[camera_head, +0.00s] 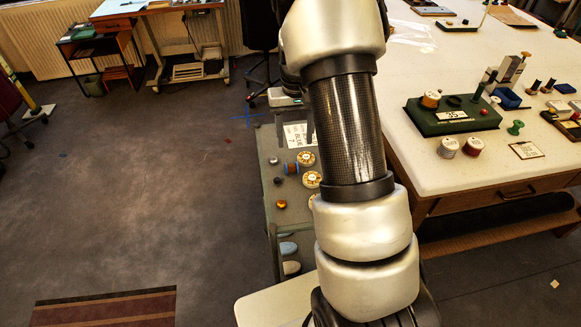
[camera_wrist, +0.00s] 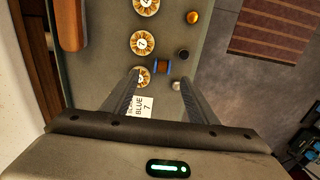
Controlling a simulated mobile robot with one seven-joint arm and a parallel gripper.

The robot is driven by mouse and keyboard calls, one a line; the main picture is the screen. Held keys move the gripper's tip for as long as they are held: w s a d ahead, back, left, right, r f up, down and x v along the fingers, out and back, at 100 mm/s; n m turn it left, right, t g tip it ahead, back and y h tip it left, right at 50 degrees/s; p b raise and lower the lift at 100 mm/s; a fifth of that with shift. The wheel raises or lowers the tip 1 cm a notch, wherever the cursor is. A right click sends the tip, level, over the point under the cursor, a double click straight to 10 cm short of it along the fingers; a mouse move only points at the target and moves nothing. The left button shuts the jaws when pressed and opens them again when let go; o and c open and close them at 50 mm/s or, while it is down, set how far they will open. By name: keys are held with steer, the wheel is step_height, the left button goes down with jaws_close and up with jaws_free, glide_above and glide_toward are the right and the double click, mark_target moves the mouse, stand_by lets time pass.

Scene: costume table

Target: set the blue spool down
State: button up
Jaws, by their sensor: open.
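The blue spool (camera_wrist: 161,68) has orange-brown ends and rests on the grey cart top (camera_wrist: 108,30). It also shows on the cart in the head view (camera_head: 291,168), left of the pale numbered discs. In the wrist view my gripper (camera_wrist: 159,78) is open, its two fingers spread to either side of the line to the spool. The spool shows just beyond the fingertips, and nothing is held between them. I cannot tell the gap in height.
A card reading BLUE 7 (camera_wrist: 141,107) lies near the left finger. Several numbered discs (camera_wrist: 142,42), an orange knob (camera_wrist: 192,17), a dark piece (camera_wrist: 183,54) and a silver piece (camera_wrist: 177,86) surround the spool. A white table (camera_head: 405,140) stands right of the cart.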

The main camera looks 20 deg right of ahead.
glide_above(292, 166)
steer(key=f, duration=0.5)
steer(key=shift+s+d+f, duration=0.25)
steer(key=shift+s+f, duration=0.1)
steer(key=shift+f, duration=0.05)
steer(key=shift+w+a+f, duration=0.1)
steer(key=shift+w+f, duration=0.05)
steer(key=shift+f, duration=0.75)
steer(key=shift+w+a+f, duration=0.1)
steer(key=shift+w+f, duration=0.05)
steer(key=shift+f, duration=0.8)
steer(key=shift+w+a+f, duration=0.1)
steer(key=shift+w+f, duration=0.05)
steer(key=shift+f, duration=0.75)
steer(key=c, duration=1.2)
step_height(292, 166, up, 10)
steer(key=s+a+r+n+p, duration=0.2)
steer(key=s+a+r+p, duration=0.3)
steer(key=s+a, duration=0.4)
steer(key=shift+a+r, duration=0.25)
steer(key=shift+a, duration=0.55)
